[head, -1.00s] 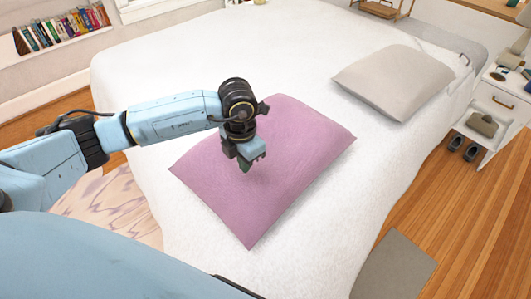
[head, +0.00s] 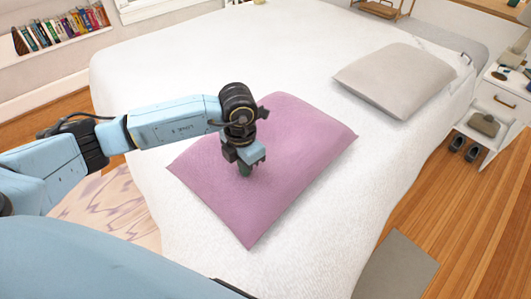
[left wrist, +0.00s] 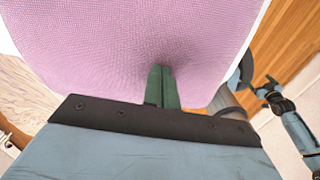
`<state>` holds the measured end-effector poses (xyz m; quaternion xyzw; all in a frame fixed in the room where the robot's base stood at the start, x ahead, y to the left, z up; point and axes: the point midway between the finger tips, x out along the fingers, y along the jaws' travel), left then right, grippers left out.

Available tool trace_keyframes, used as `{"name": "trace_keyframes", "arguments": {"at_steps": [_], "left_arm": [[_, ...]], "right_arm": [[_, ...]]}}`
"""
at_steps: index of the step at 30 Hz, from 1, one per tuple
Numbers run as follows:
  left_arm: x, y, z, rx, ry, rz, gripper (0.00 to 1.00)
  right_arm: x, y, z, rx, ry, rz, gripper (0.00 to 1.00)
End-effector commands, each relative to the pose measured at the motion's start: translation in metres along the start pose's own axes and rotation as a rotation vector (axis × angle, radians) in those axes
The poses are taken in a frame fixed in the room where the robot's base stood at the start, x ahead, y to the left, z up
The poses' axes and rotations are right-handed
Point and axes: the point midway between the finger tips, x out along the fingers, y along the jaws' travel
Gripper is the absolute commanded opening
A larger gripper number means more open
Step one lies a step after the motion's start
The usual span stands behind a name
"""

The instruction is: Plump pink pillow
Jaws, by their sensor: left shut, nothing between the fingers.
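The pink pillow (head: 290,140) lies flat on the white bed (head: 150,70), towards its near side. My left gripper (head: 245,170) is over the pillow's near-left half, pointing down, with its fingertips at or very close to the cloth. In the left wrist view the green fingers (left wrist: 162,84) are shut together with nothing between them, against the pink pillow (left wrist: 120,45). A small dark dip or shadow shows in the cloth at the tips; I cannot tell how firmly they touch. My right gripper (left wrist: 268,90) shows small at the right of the left wrist view.
A grey pillow (head: 395,80) lies farther back on the bed. A white nightstand (head: 500,105) stands at the right, with dark shoes (head: 465,150) near its foot. A grey mat (head: 398,268) lies on the wooden floor. Books (head: 60,28) fill a shelf at the far left.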

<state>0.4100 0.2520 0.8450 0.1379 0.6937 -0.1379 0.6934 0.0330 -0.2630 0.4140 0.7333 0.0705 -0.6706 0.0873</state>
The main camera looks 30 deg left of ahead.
Motion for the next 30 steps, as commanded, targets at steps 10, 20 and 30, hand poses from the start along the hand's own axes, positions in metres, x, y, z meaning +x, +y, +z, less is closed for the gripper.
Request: {"name": "trace_keyframes", "arguments": {"at_steps": [10,20,30], "left_arm": [[0.002,0.000,0.000,0.000,0.001,0.000,0.00],[-0.020,0.000,0.000,0.000,-0.001,0.000,0.00],[-0.025,0.000,0.000,0.000,0.000,0.000,0.00]], "right_arm": [[0.001,0.000,0.000,0.000,0.000,0.000,0.92],[-0.016,0.001,-0.001,0.000,0.000,0.000,0.92],[-0.018,0.001,-0.002,0.000,0.000,0.000,0.92]]}}
